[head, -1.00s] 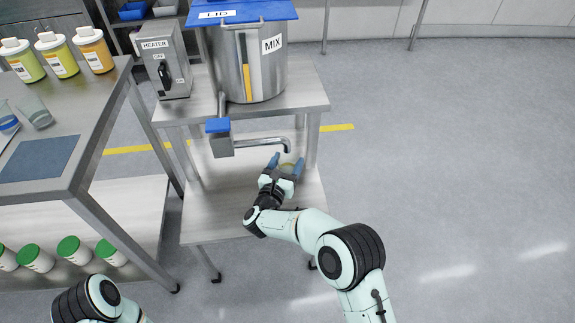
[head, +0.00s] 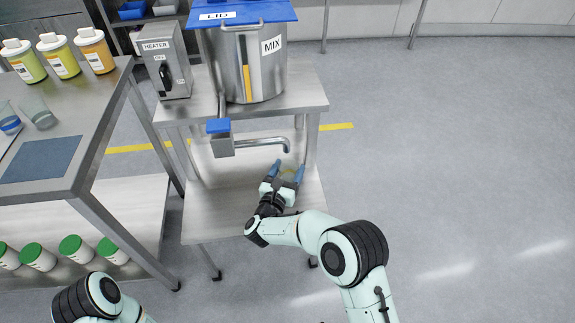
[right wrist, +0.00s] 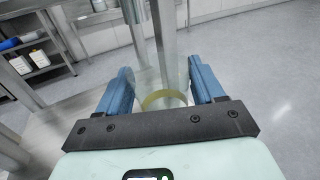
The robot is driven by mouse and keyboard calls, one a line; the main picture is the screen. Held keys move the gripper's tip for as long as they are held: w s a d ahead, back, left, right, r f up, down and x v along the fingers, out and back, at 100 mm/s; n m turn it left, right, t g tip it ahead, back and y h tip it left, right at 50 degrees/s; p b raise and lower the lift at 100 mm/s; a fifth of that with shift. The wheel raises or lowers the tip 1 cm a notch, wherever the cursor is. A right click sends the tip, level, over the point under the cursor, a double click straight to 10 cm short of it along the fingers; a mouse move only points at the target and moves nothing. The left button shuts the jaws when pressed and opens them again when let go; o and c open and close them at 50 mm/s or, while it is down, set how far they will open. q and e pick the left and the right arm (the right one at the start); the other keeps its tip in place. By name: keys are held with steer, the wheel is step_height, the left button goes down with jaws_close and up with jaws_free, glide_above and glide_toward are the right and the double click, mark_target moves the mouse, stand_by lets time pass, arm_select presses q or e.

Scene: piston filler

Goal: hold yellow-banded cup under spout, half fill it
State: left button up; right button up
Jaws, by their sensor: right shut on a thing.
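The yellow-banded cup (right wrist: 165,98) is a clear cup between the blue fingers of my right gripper (right wrist: 163,88) in the right wrist view. My right gripper is shut on it and also shows in the head view (head: 288,168). In the head view the cup is mostly hidden; a little yellow shows between the fingers. The metal spout (head: 262,142) runs right from a blue-topped block (head: 219,138) and bends down at its end. The gripper is just below and in front of the spout's end. Whether liquid is in the cup, I cannot tell. My left gripper is out of view.
The MIX tank (head: 254,70) with its blue lid (head: 240,12) stands on the stand's upper shelf beside the heater box (head: 166,62). A bench (head: 95,120) on the left holds several bottles and clear cups. Floor on the right is free.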

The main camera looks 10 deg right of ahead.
steer(key=s+p, duration=0.2)
steer(key=s, duration=0.8)
steer(key=shift+s+f, duration=0.15)
steer(key=shift+f, duration=0.2)
stand_by(0.3)
